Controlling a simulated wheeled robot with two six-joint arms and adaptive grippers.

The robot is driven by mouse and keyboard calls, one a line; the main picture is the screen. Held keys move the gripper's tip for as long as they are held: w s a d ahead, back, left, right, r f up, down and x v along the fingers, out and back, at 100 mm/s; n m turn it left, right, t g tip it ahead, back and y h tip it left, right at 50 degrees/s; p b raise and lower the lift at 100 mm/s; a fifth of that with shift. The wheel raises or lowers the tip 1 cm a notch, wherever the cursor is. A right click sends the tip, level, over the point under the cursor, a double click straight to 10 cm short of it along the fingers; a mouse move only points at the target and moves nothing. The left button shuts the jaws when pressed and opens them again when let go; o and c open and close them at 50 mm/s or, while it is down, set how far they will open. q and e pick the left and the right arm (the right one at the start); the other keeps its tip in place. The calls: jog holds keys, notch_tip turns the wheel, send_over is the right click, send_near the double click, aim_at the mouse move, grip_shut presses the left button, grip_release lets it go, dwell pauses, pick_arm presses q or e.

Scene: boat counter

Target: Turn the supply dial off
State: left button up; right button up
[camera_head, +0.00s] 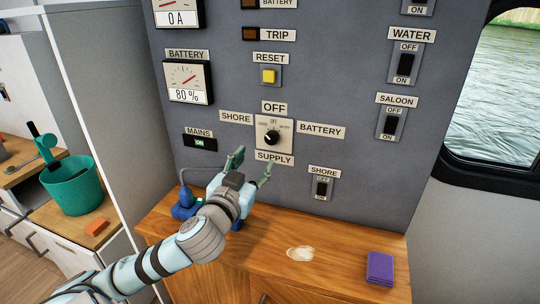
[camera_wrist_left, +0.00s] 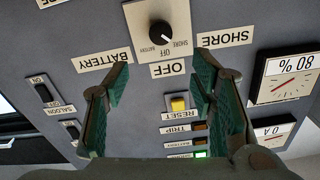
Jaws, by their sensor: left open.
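The supply dial is a round black knob (camera_head: 272,137) on a pale square plate, between the OFF, SHORE, BATTERY and SUPPLY labels on the grey panel. In the left wrist view, which is upside down, the knob (camera_wrist_left: 161,34) shows at the top. Its white mark appears to point toward the small SHORE and OFF markings; the exact setting is hard to tell. My left gripper (camera_head: 251,166) is open and empty, just below and in front of the dial, not touching it. Its green fingers (camera_wrist_left: 161,80) stand wide apart in the wrist view.
A yellow reset button (camera_head: 268,76) sits above the dial, with switches to the right. A blue plug (camera_head: 184,203) with a cable stands on the wooden counter (camera_head: 340,267).

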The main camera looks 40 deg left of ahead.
aim_at(270, 139)
pick_arm(q)
jog(key=x, duration=0.4)
jog(key=b+x, duration=0.1)
jog(key=x, duration=0.2)
jog(key=b+x, duration=0.1)
jog(key=x, duration=0.3)
jog(key=shift+w+a+f, duration=0.2)
jog(key=shift+w+f, duration=0.1)
jog(key=shift+f, duration=0.05)
jog(key=shift+w+a, duration=0.2)
jog(key=shift+w, duration=0.25)
jog(key=c, duration=1.1)
pick_arm(e)
notch_tip(270, 139, down, 4)
jog(key=shift+a+f, duration=0.1)
jog(key=shift+f, duration=0.15)
